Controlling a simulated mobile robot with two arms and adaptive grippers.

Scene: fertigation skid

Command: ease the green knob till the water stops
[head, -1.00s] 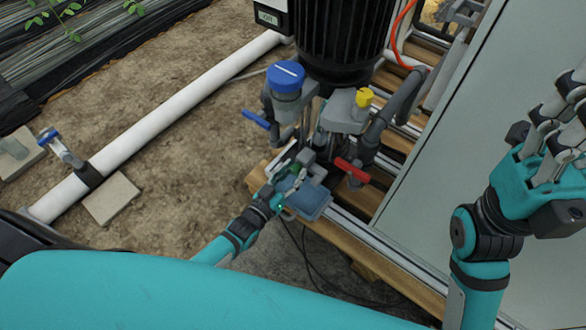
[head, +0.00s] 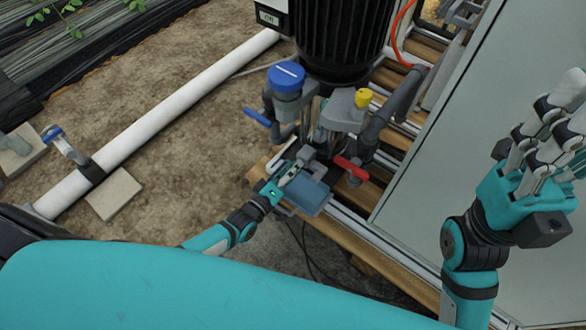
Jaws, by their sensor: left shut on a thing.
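My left gripper (head: 291,168) reaches in from the lower left to the low front of the skid's pipework, beside a blue-grey box (head: 309,192). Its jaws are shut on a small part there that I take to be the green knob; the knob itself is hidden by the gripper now. No water flow can be made out. My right gripper (head: 553,122) is raised at the right edge in front of the pale cabinet, apart from the pipework. Its fingers overlap in view, so its opening is unclear.
A red lever (head: 351,168), a yellow knob (head: 363,98), a blue lever (head: 257,117) and a blue-capped fitting (head: 286,76) crowd around the gripper. A black tank (head: 343,38) stands behind. The pale cabinet (head: 480,130) closes off the right. Bare soil lies left.

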